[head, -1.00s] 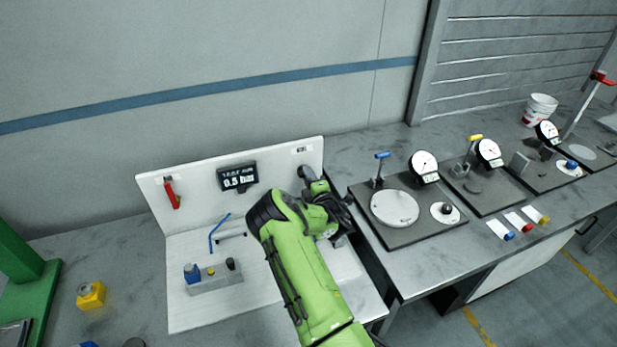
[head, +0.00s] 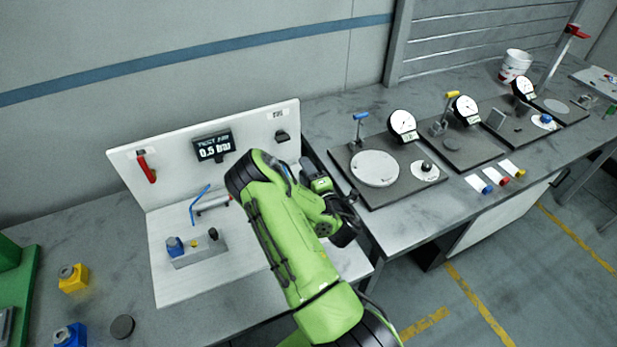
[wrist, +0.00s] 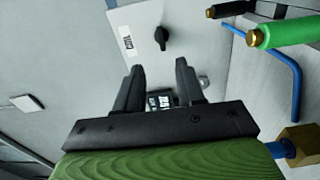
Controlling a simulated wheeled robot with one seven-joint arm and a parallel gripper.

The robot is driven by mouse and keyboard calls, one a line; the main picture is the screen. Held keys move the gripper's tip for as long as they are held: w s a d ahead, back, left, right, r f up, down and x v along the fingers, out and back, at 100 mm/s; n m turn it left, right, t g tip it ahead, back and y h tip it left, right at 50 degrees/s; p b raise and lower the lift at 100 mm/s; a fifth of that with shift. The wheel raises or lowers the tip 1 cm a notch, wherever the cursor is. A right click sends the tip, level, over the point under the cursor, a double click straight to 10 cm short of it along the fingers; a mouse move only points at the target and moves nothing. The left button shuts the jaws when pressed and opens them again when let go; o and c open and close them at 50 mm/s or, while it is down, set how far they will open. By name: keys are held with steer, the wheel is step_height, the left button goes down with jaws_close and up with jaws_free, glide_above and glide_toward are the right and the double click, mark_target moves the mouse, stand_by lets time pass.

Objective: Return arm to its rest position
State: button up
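My green arm (head: 290,240) reaches up over the white test panel (head: 125,190) in the head view. Its dark wrist end is bent to the right; the fingers cannot be made out clearly there. In the wrist view my gripper (wrist: 160,80) has its two black fingers spread apart with a clear gap. Nothing is seen clamped between them. A black knob (wrist: 162,38) on the panel lies beyond the fingertips, apart from them; it also shows in the head view (head: 282,136).
A display (head: 213,146) reads 0.5 bar, beside a red handle (head: 147,168). A grey block with a blue part (head: 174,245) stands on the panel's base. Dial gauges on plates (head: 403,126) line the right bench. A yellow block (head: 73,278) stands at the left.

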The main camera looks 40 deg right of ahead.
steer(key=shift+b+v, duration=0.45)
steer(key=shift+v, duration=0.45)
step_height(320, 180, up, 6)
steer(key=w+d+m+g+h, duration=0.15)
steer(key=m+g+h, duration=0.3)
steer(key=m, duration=0.65)
steer(key=s+a+r+m+g+y, duration=0.35)
steer(key=a+r+y, duration=0.2)
steer(key=a, duration=0.55)
steer(key=s+a+r+g+y, duration=0.1)
steer(key=s+a+r+g, duration=0.1)
steer(key=s+a, duration=0.5)
steer(key=s+a+r+g+y, duration=0.1)
steer(key=s+a+r, duration=0.3)
steer(key=s, duration=1)
steer(key=a+y, duration=0.1)
steer(key=a, duration=0.2)
steer(key=shift+a+g+y, duration=0.25)
steer(key=shift+g+y, duration=0.05)
steer(key=shift+g, duration=0.1)
